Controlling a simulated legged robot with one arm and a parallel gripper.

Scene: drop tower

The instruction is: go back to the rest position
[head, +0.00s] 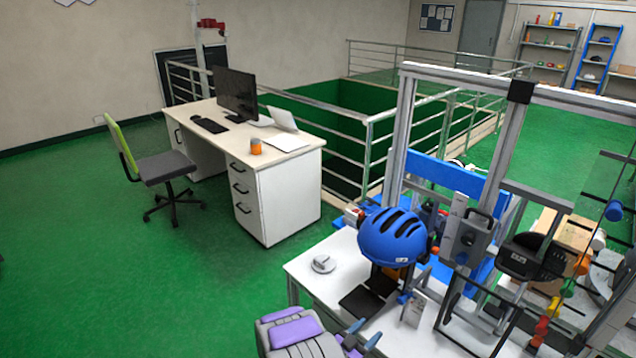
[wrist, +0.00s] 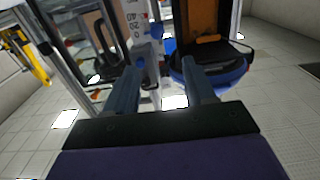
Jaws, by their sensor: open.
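My gripper (head: 365,332) shows at the bottom of the head view, behind it a grey and purple arm part of mine. It is in front of the white table (head: 315,287) of the drop tower and apart from the helmet. In the wrist view my gripper (wrist: 164,64) has its two fingers spread, with nothing held between them. A blue helmet (head: 392,238) with dark vents sits on the tower's rig above the table. In the wrist view a blue rounded rim (wrist: 228,82), likely the helmet, shows beyond the right finger.
The metal tower frame (head: 505,150) stands at the right. A small round silver object (head: 323,264) lies on the table's left part. A white desk (head: 280,200) with a monitor and a chair (head: 165,168) stand at the left. Railings (head: 345,145) surround a floor opening. Green floor is free at left.

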